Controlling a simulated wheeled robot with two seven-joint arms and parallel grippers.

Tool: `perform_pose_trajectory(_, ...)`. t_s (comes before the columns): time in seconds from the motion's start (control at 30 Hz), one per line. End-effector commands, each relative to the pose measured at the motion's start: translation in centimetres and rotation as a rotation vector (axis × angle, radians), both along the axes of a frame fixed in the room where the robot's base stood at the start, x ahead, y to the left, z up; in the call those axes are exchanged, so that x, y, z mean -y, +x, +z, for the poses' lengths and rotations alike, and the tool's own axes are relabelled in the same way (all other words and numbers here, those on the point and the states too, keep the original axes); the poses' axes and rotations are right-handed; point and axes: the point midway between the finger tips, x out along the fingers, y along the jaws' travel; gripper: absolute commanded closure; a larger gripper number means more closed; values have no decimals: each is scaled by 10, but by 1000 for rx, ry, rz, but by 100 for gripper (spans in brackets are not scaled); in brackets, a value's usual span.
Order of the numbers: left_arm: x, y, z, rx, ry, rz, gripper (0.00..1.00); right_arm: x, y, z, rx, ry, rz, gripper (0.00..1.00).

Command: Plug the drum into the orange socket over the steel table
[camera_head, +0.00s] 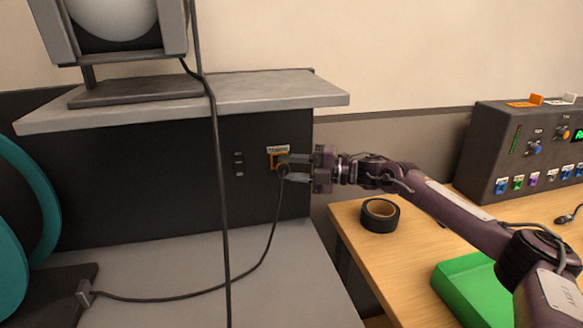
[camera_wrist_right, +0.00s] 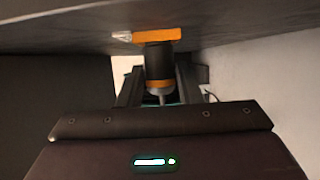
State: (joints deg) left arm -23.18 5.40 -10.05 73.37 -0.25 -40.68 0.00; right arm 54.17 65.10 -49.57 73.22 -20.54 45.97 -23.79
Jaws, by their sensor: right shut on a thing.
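The drum (camera_head: 22,225) is teal and stands at the left edge on a black base, partly cut off. Its dark cable runs across the steel table (camera_head: 175,250) and up to a black plug (camera_head: 283,169). My right gripper (camera_head: 287,168) is shut on this plug in front of the orange socket (camera_head: 272,158) on the dark panel. In the right wrist view the black plug (camera_wrist_right: 158,65), with an orange ring, points straight at the orange socket (camera_wrist_right: 157,36) and its front meets it. How deep it sits is hidden. My left gripper is out of view.
A grey shelf (camera_head: 250,92) juts out above the socket, carrying a lamp (camera_head: 120,50). Another dark cable (camera_head: 220,200) hangs down across the panel. On the wooden table at right are black tape (camera_head: 380,215), a green box (camera_head: 465,280) and a control console (camera_head: 520,150).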

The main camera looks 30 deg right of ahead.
Motion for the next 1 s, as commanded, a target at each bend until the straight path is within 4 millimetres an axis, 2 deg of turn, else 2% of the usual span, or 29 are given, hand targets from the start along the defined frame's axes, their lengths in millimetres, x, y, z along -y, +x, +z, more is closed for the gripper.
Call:
perform_pose_trajectory(0.47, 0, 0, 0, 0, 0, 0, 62, 3, 2, 5, 12, 0, -10, 100)
perform_pose_trajectory(0.5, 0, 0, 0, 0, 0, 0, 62, 3, 2, 5, 12, 1, -10, 64)
perform_pose_trajectory(0.67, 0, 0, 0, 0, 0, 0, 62, 2, 1, 4, 9, 0, -7, 43)
perform_pose_trajectory(1.0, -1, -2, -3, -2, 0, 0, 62, 1, 1, 2, 4, 1, -4, 43)
